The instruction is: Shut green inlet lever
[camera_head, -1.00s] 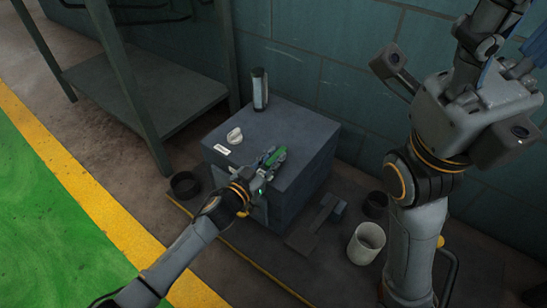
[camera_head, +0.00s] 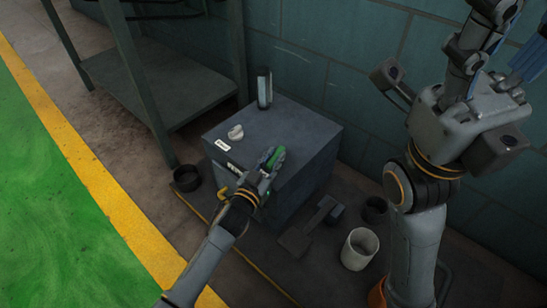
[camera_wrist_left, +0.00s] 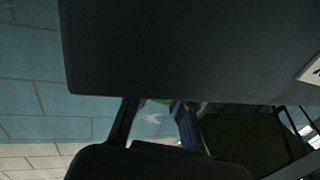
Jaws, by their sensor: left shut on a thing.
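The green lever (camera_head: 275,157) is at the near edge of the top of a dark grey box (camera_head: 300,125). My left gripper (camera_head: 266,170) is shut on the green lever, reaching from the front left of the box. Its fingers cover the lower part of the lever. In the left wrist view a bit of green (camera_wrist_left: 163,101) shows between the two fingers (camera_wrist_left: 155,118), under the dark box. The lever's pivot is hidden. My right arm stands at the right, away from the box; its fingers cannot be made out clearly.
On the box are a pale knob (camera_head: 235,132), a white label (camera_head: 222,145) and an upright cylinder (camera_head: 264,88). A white cup (camera_head: 359,249), black rings (camera_head: 186,178) and a dark T-shaped piece (camera_head: 311,226) are on the floor. A metal shelf (camera_head: 165,75) stands behind left.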

